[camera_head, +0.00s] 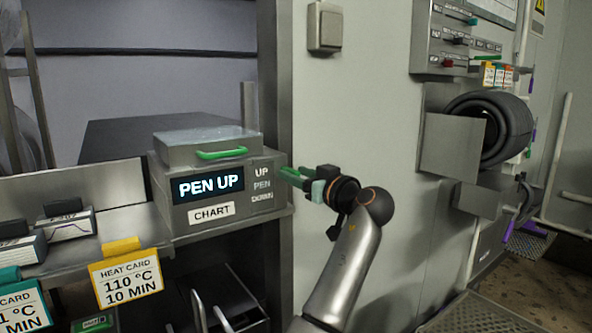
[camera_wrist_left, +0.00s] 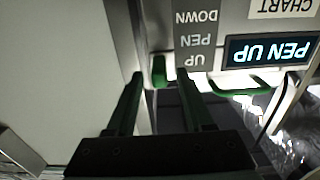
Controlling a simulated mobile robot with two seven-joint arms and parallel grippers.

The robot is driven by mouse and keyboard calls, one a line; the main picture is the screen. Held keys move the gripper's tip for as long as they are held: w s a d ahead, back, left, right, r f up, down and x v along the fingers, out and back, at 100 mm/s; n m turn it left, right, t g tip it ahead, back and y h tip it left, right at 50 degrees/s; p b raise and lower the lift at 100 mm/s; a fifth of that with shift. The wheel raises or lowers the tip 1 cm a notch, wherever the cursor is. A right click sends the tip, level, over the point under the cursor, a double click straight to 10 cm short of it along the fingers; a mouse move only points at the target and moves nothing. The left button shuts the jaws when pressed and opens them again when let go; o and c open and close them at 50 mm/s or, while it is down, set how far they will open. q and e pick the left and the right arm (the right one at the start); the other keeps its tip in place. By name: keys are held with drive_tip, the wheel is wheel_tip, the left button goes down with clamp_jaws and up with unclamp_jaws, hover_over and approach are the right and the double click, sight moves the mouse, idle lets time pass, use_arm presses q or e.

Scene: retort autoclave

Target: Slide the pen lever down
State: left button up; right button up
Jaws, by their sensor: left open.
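The chart recorder box (camera_head: 232,220) stands on a ledge at left centre, its display (camera_head: 208,187) reading PEN UP. A scale marked UP, PEN, DOWN (camera_head: 262,185) is on its right front. In the left wrist view, which is upside down, a short green pen lever (camera_wrist_left: 158,70) sits beside the UP end of the scale (camera_wrist_left: 196,40). My left gripper (camera_head: 290,174) is at the box's right edge. In the left wrist view its open fingers (camera_wrist_left: 158,82) lie either side of the lever, with gaps. Contact cannot be told. My right gripper is out of view.
A green handle (camera_head: 221,154) is on the box's lid. A heat card (camera_head: 127,278) hangs from the ledge at lower left. A wall switch (camera_head: 325,27) is above my gripper.

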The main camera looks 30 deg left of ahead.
use_arm(q)
drive_tip(key=shift+w+a, duration=0.1)
drive_tip(key=shift+a, duration=0.15)
clamp_jaws()
idle(0.3)
idle(0.9)
